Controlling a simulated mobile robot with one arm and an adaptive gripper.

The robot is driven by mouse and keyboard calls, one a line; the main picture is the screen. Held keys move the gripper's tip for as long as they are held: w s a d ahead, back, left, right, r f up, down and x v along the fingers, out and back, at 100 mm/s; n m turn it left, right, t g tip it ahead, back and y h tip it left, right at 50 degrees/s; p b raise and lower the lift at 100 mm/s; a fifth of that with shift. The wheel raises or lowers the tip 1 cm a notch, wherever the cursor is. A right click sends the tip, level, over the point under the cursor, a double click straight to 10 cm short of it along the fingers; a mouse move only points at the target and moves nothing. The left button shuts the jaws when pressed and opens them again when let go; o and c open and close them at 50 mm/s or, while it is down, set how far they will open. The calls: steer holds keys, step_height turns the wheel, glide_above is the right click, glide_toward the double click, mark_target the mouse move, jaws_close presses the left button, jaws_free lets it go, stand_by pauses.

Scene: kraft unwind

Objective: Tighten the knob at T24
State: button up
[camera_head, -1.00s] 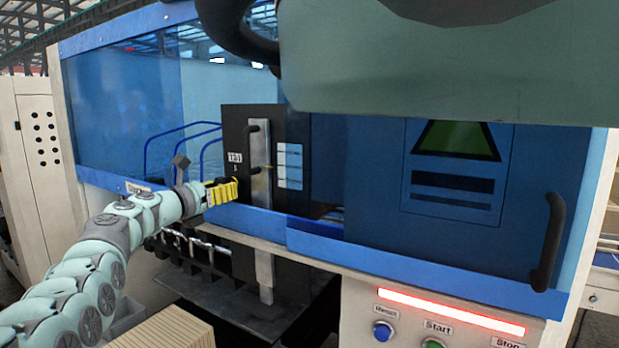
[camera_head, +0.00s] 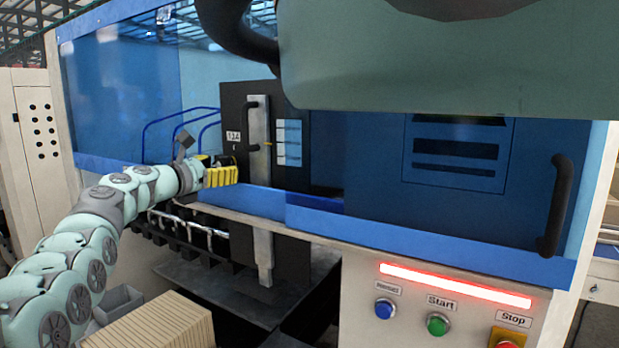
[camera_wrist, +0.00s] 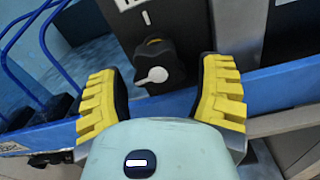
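A black knob with a white pointer (camera_wrist: 155,66) sits on a dark panel (camera_wrist: 190,25), below a white label (camera_wrist: 131,4) that is cut off by the top of the wrist view. My gripper (camera_wrist: 163,70) is open. One yellow finger is left of the knob and one is right of it, with gaps on both sides. In the head view my gripper (camera_head: 220,168) is at the lower left of the black panel (camera_head: 232,105), under a small label (camera_head: 233,136) that I cannot read clearly. The knob is hidden there.
A blue rail (camera_head: 250,197) runs just below my gripper. A metal bar with a black handle (camera_head: 260,150) stands to its right. Blue curved tubes (camera_head: 180,125) are to the left. Reset, Start and Stop buttons (camera_head: 437,325) are at lower right.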

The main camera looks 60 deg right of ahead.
steer(key=shift+o, duration=1.1)
steer(key=a, duration=1.2)
steer(key=shift+s, duration=0.45)
steer(key=shift+c, duration=0.2)
